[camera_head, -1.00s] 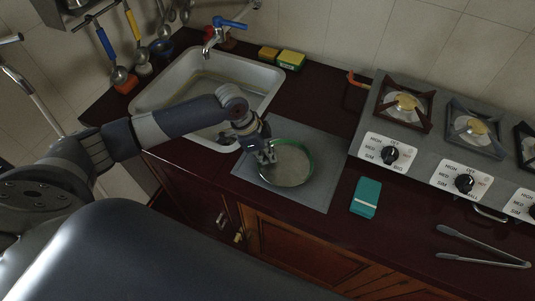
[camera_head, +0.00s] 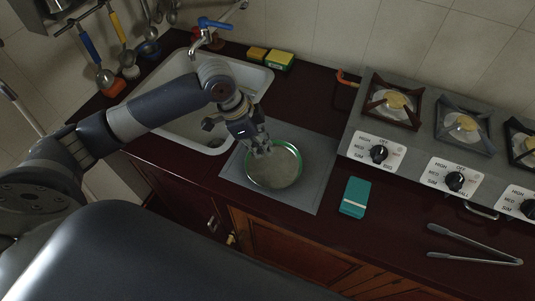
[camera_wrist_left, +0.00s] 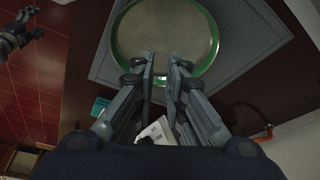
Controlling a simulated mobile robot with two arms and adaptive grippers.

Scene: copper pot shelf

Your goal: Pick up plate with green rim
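The plate with green rim (camera_head: 275,177) lies on the grey drainboard beside the sink. It also shows in the left wrist view (camera_wrist_left: 165,30), with a pale grey-beige middle inside the green ring. My left gripper (camera_head: 262,150) is at the plate's upper-left rim in the head view. In the left wrist view its two fingers (camera_wrist_left: 162,62) stand parallel with a narrow gap, over the near rim, and hide part of it. I cannot tell whether they touch the plate. My right gripper (camera_wrist_left: 35,24) shows at the upper left of the wrist view, fingers spread, away from the plate.
The sink (camera_head: 250,78) with a blue-handled tap (camera_head: 213,24) is behind left. Sponges (camera_head: 279,60) lie behind it. The stove (camera_head: 420,125) stands to the right. A teal box (camera_head: 355,197) and tongs (camera_head: 475,248) lie on the dark counter, with clear room between them.

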